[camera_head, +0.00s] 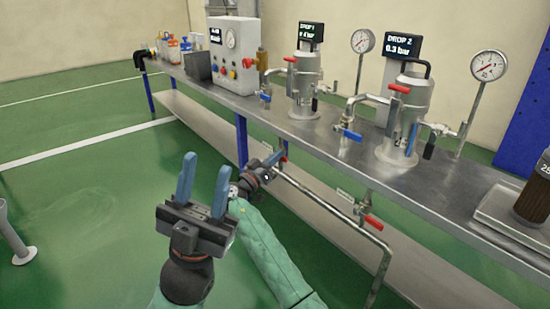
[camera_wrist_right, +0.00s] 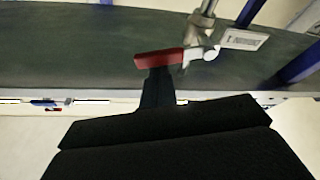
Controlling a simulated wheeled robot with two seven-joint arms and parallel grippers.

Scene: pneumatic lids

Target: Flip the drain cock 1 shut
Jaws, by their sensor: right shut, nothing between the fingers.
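The drain cock 1 hangs under the bench below the DROP 1 unit. Its red lever (camera_wrist_right: 160,59) shows in the right wrist view, lying crosswise to the metal pipe, and a small red part of it (camera_head: 284,158) shows in the head view. My right gripper (camera_head: 275,158) is shut, with nothing between its fingers, close beside the lever. In the wrist view its dark fingers (camera_wrist_right: 157,88) reach up to the lever's underside; I cannot tell whether they touch. My left gripper (camera_head: 206,162) is open and empty, over the green floor in front of the bench.
The metal bench (camera_head: 330,143) runs along the wall. A second red-handled cock (camera_head: 372,223) and a bent pipe (camera_head: 335,212) lie below its front edge. DROP 1 (camera_head: 304,85) and DROP 2 (camera_head: 405,115) stand on top. Free floor lies left.

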